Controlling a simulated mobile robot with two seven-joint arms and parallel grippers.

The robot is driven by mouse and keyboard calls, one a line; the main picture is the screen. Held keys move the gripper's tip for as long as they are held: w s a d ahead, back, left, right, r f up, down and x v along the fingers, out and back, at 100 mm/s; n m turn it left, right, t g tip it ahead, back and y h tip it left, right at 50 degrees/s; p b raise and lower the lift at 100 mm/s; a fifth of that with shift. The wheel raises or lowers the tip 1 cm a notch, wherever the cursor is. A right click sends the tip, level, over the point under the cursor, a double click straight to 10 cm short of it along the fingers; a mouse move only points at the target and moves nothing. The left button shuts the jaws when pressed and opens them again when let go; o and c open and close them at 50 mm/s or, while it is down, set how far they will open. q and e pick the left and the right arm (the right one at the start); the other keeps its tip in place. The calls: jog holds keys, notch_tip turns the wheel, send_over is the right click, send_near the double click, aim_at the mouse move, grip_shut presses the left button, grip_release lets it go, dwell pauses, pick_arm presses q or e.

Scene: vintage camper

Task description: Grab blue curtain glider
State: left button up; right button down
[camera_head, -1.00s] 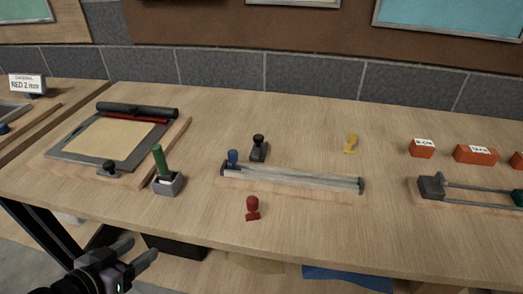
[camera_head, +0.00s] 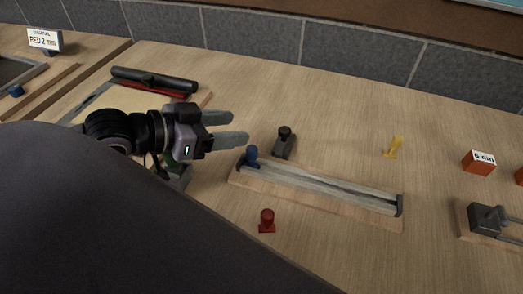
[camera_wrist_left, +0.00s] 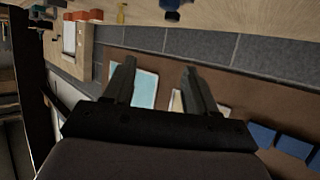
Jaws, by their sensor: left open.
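The blue curtain glider (camera_head: 251,155) is a small blue knob at the left end of a pale rail (camera_head: 335,190) on a wooden base. My left gripper (camera_head: 241,127) is open and empty, with its fingers pointing right. In the head view its fingertips show just above and left of the blue glider, apart from it; the height between them is hard to judge. In the left wrist view the open jaws (camera_wrist_left: 160,66) have nothing between them. A dark bluish object at the top edge there is too cut off to name. My right gripper is not in view.
A black-knobbed block (camera_head: 284,143) stands close behind the rail, and a red knobbed piece (camera_head: 267,221) in front. A yellow piece (camera_head: 394,147) and an orange "6 cm" block (camera_head: 479,162) are to the right. A black roller (camera_head: 153,79) lies at the back left.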

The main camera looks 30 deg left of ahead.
pick_arm(q)
jog(key=b, duration=0.2)
send_near(259, 161)
jog(key=shift+w+d+r, duration=0.25)
jog(key=shift+w+r, duration=0.2)
jog(key=shift+w, duration=0.05)
jog(key=shift+w+d+r, duration=0.2)
jog(key=shift+w+r, duration=0.2)
jog(key=shift+w, duration=0.1)
jog(key=shift+w+d+r, duration=0.1)
jog(key=shift+w, duration=0.2)
jog(key=shift+w+d+f, duration=0.25)
jog(key=shift+w+d, duration=0.05)
jog(key=shift+w, duration=0.3)
jog(key=shift+w, duration=0.1)
jog(key=shift+x, duration=2.65)
jog(key=shift+c, duration=0.3)
jog(key=c, duration=1)
